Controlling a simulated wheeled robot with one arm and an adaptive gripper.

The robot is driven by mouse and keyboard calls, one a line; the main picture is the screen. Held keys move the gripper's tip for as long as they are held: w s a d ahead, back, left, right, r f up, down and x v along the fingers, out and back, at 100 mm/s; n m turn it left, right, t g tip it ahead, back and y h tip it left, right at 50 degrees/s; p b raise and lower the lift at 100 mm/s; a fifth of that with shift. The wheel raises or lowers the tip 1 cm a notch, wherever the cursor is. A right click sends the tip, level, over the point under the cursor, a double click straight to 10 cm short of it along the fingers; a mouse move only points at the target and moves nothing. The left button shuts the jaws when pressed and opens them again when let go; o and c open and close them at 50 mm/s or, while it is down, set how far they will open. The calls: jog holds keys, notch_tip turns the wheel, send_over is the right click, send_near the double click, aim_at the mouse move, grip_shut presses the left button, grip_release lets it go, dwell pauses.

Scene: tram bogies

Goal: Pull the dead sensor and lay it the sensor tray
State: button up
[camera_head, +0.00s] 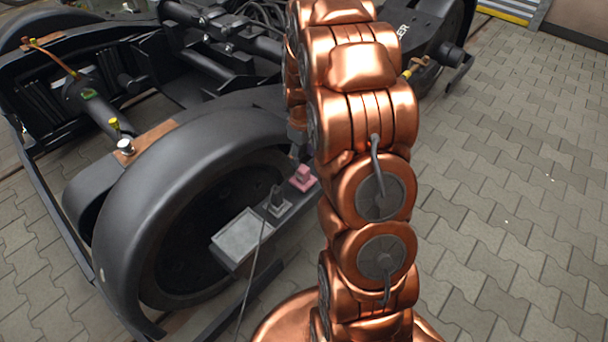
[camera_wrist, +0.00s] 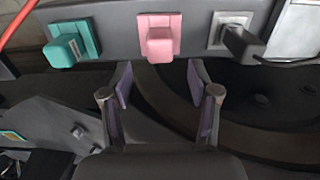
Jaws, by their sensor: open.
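Three sensors sit in a row on a dark bar, each on its own plate. In the wrist view a teal sensor (camera_wrist: 66,48) is at left, a pink sensor (camera_wrist: 158,45) in the middle and a dark grey sensor (camera_wrist: 241,43) on a pale plate at right. I cannot tell which is dead. The head view shows the pink sensor (camera_head: 303,177) and the dark one (camera_head: 276,197); my arm hides the teal one. A grey tray (camera_head: 238,236), likely the sensor tray, lies beside the dark sensor. My gripper (camera_wrist: 160,78) is open and empty, its fingertips just short of the pink sensor.
A thin cable (camera_head: 254,272) hangs from the dark sensor past the tray. A big black wheel (camera_head: 150,190) and bogie frame stand behind the bar. A red line (camera_wrist: 18,20) crosses the wrist view's top left corner. Paved floor (camera_head: 510,200) at right is clear.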

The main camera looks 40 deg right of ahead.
aim_at(303, 168)
jog(key=shift+f+b, duration=0.75)
jog(key=shift+f, duration=3.25)
grip_shut()
jog(key=shift+r, duration=0.2)
jog(key=shift+r+p, duration=1.1)
jog(key=shift+r, duration=1.75)
